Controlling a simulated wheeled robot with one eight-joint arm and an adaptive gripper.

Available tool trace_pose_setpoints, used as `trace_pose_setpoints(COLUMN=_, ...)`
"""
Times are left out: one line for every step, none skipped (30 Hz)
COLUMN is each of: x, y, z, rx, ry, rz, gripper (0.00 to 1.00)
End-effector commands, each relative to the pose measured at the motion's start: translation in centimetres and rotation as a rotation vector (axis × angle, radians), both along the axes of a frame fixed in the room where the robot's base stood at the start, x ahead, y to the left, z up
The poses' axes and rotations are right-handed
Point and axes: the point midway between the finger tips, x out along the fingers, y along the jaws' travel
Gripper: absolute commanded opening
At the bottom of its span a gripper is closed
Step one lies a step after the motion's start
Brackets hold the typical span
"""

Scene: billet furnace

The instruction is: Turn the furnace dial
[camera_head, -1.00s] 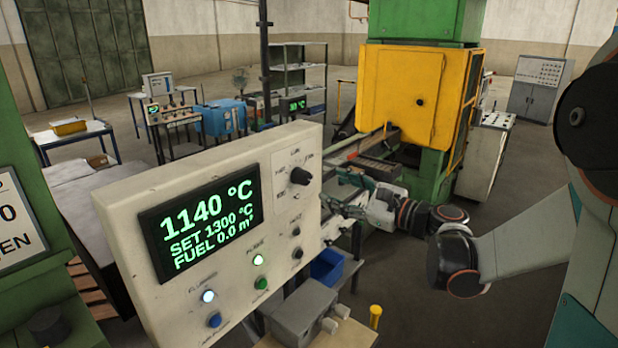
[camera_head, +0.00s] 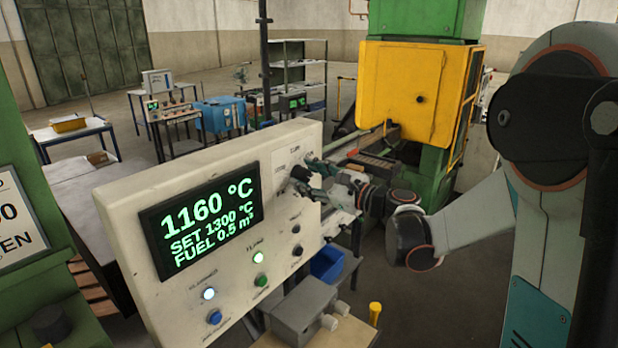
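The furnace panel (camera_head: 120,212) is a cream box with a dark screen (camera_head: 203,228) reading 1160 °C, SET 1300 °C, FUEL 0.5 m³ in green. The black dial (camera_head: 299,173) sits at the panel's upper right, partly hidden by my gripper. My gripper (camera_head: 307,174) reaches in from the right with its fingertips at the dial. The fingers are small and overlap the dial, so I cannot tell whether they are closed on it or only beside it.
Two smaller dark knobs (camera_head: 297,250) sit below the dial. A grey box (camera_head: 300,310) and yellow-capped post (camera_head: 375,314) stand below the panel. A yellow-and-green machine (camera_head: 400,90) stands behind.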

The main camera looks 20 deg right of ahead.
Motion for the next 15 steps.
trace_pose_setpoints(x=-0.01, y=-0.01, z=0.00, rx=0.000, ry=0.000, rz=0.000, gripper=0.28)
trace_pose_setpoints(x=-0.01, y=-0.01, z=0.00, rx=0.000, ry=0.000, rz=0.000, gripper=0.21)
trace_pose_setpoints(x=-0.01, y=-0.01, z=0.00, rx=0.000, ry=0.000, rz=0.000, gripper=0.12)
trace_pose_setpoints(x=-0.01, y=-0.01, z=0.00, rx=0.000, ry=0.000, rz=0.000, gripper=0.11)
trace_pose_setpoints(x=-0.01, y=-0.01, z=0.00, rx=0.000, ry=0.000, rz=0.000, gripper=0.11)
trace_pose_setpoints(x=-0.02, y=-0.01, z=0.00, rx=0.000, ry=0.000, rz=0.000, gripper=0.11)
trace_pose_setpoints(x=-0.02, y=-0.01, z=0.00, rx=0.000, ry=0.000, rz=0.000, gripper=0.11)
trace_pose_setpoints(x=-0.02, y=-0.01, z=0.00, rx=-0.001, ry=-0.001, rz=0.000, gripper=0.11)
trace_pose_setpoints(x=-0.02, y=0.00, z=0.00, rx=-0.002, ry=-0.002, rz=0.000, gripper=0.11)
trace_pose_setpoints(x=-0.02, y=0.00, z=0.00, rx=-0.004, ry=-0.003, rz=0.000, gripper=0.11)
trace_pose_setpoints(x=-0.02, y=0.00, z=-0.02, rx=-0.006, ry=-0.005, rz=0.000, gripper=0.11)
trace_pose_setpoints(x=-0.02, y=-0.01, z=-0.03, rx=-0.012, ry=-0.009, rz=0.000, gripper=0.11)
trace_pose_setpoints(x=-0.03, y=0.00, z=-0.03, rx=-0.018, ry=-0.013, rz=0.000, gripper=0.11)
trace_pose_setpoints(x=-0.02, y=0.00, z=-0.04, rx=-0.024, ry=-0.018, rz=0.000, gripper=0.11)
trace_pose_setpoints(x=-0.03, y=0.01, z=-0.06, rx=-0.034, ry=-0.025, rz=0.000, gripper=0.11)
